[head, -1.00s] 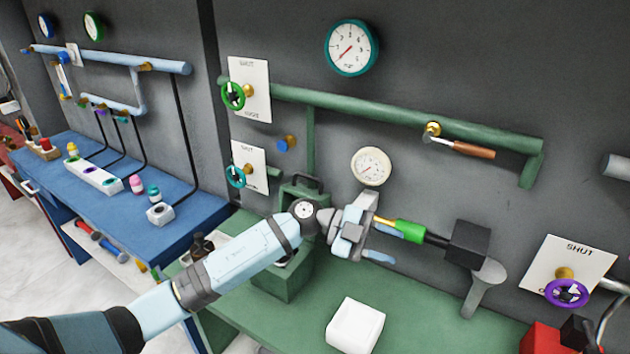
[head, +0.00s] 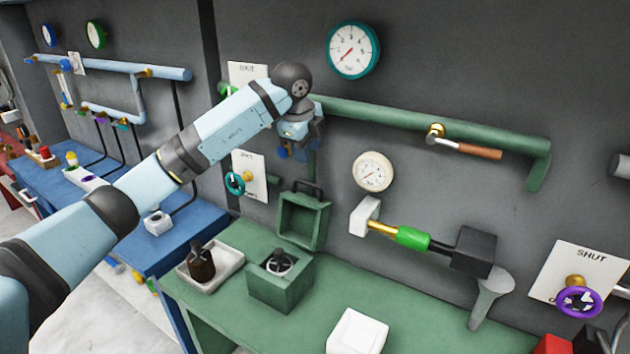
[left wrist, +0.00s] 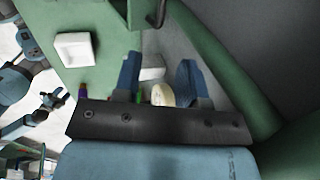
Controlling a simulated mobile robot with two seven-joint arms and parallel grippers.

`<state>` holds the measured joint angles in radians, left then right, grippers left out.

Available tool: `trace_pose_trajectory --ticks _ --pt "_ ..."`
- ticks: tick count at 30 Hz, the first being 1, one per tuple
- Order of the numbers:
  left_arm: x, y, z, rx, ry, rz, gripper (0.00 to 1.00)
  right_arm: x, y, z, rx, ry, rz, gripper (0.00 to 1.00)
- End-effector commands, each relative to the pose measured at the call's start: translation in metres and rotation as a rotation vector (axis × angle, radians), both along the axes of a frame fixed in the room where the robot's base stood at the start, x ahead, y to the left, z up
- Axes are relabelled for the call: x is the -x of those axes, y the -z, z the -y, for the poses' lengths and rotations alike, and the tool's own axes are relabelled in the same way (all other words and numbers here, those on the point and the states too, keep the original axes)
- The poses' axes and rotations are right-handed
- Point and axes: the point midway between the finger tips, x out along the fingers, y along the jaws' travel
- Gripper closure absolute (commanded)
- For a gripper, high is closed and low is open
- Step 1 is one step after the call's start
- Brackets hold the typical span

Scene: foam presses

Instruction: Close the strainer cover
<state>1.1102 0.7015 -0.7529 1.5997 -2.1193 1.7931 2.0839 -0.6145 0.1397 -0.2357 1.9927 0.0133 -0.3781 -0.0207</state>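The strainer is a green box (head: 270,298) on the green bench, with a dark-rimmed round part (head: 278,265) inside its open top. Its cover (head: 303,222) stands upright, open, at the box's back edge, with a dark handle (head: 307,188) on top. My left gripper (head: 296,152) is above the cover, pointing down and apart from it. In the left wrist view its two blue fingers (left wrist: 158,75) are spread with nothing gripped; the green cover (left wrist: 115,12) shows at the top edge.
A tray (head: 229,262) with a dark bottle-like item stands left of the box. A white block (head: 357,332) lies to the right. A green-and-brass rod (head: 412,238) and a cream gauge (head: 372,172) are on the wall side. A green pipe (head: 430,127) runs behind the gripper.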

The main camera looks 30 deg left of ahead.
Motion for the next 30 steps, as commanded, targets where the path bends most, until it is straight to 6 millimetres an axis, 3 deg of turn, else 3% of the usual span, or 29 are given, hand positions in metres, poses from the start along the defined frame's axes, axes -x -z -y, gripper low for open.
trace_pose_trajectory --ticks 9,15,28,30 --pt "-0.020 0.065 0.003 0.002 0.002 -0.003 0.62 0.000 -0.009 0.000 0.000 0.000 0.000 0.48" --pt "-0.029 0.091 0.003 0.002 0.003 -0.002 0.62 0.000 -0.012 0.000 0.000 0.001 0.001 0.48" --pt "-0.032 0.101 0.004 0.001 0.003 0.001 0.62 -0.001 -0.013 0.001 0.000 0.001 0.003 0.48" --pt "-0.032 0.100 0.004 0.001 0.003 0.001 0.78 -0.001 -0.013 0.001 0.000 0.001 0.003 0.48"
